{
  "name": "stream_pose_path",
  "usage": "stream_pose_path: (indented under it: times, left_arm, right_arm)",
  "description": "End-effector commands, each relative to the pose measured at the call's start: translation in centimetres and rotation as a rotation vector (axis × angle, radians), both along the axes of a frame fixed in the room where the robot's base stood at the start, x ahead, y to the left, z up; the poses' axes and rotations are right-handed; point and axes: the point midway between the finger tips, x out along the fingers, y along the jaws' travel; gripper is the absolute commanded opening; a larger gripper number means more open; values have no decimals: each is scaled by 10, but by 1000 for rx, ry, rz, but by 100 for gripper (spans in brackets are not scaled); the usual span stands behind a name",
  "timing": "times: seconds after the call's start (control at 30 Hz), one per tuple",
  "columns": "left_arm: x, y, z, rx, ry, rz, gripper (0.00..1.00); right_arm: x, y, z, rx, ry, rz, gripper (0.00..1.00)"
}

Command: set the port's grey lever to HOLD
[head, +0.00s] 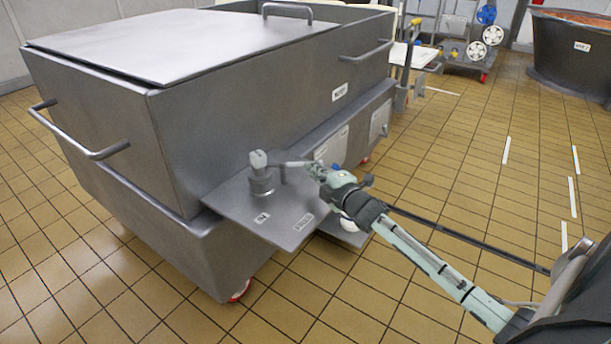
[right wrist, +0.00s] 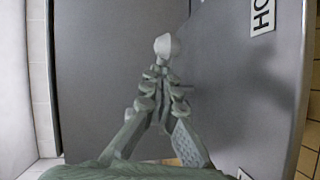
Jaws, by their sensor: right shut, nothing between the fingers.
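The port is a short round grey post (head: 262,183) on a flat metal shelf at the vat's near corner. A pale grey knob (head: 258,160) stands at its top, and a thin grey bar (head: 291,164) shows between it and my right gripper (head: 314,169). In the right wrist view a pale rounded knob (right wrist: 167,45) lies just beyond the fingertips of my right gripper (right wrist: 163,74), which are shut and empty. I cannot tell whether they touch it. A HOLD label (head: 303,221), partly seen in the right wrist view (right wrist: 263,14), is on the shelf. My left gripper is out of view.
A second small label (head: 262,217) is on the shelf, left of HOLD. The large lidded steel vat (head: 175,130) fills the left side. A trolley (head: 468,42) and a round dark vat (head: 570,58) stand at the back right. The tiled floor (head: 470,190) right of the shelf is open.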

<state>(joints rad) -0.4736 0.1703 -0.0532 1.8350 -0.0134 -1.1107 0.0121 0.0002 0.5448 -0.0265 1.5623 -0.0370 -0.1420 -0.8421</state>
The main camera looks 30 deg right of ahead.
Motion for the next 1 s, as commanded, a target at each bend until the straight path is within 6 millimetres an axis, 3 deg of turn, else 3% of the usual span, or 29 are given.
stream_pose_path:
  times: [0.27, 0.7, 1.0]
  left_arm:
    - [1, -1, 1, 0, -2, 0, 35]
    - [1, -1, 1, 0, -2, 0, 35]
    - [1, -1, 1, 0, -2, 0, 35]
  right_arm:
    - [-9, -2, 2, -2, 0, -4, 0]
    - [-95, 6, 13, -1, 1, -1, 0]
    - [-119, 7, 17, -1, -1, 0, 0]
